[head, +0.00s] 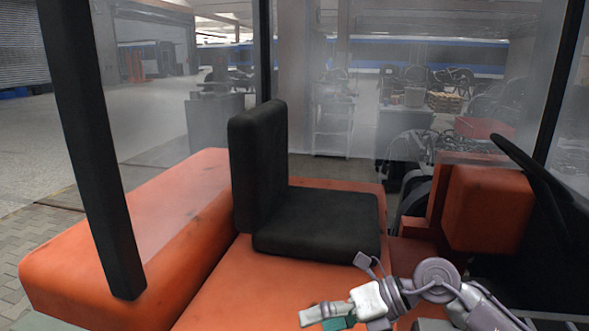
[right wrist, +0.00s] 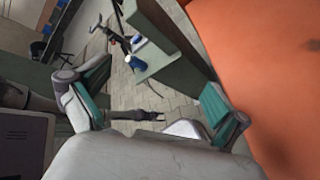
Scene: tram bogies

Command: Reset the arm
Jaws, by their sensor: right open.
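My right gripper (head: 322,314) is at the bottom of the head view, beside and above the orange body of a vehicle (head: 225,295). Its arm comes in from the lower right. In the right wrist view my right gripper (right wrist: 152,105) has its two green-padded fingers spread wide apart, with nothing between them. Below the fingers lie paved floor and the orange body's side. My left gripper is not in either view.
A black seat (head: 315,220) stands on the orange body. A dark post (head: 90,140) rises at the left, with clear panes around. A black steering wheel (head: 530,170) is at the right. A green-grey bench with blue-topped items (right wrist: 160,58) shows in the wrist view.

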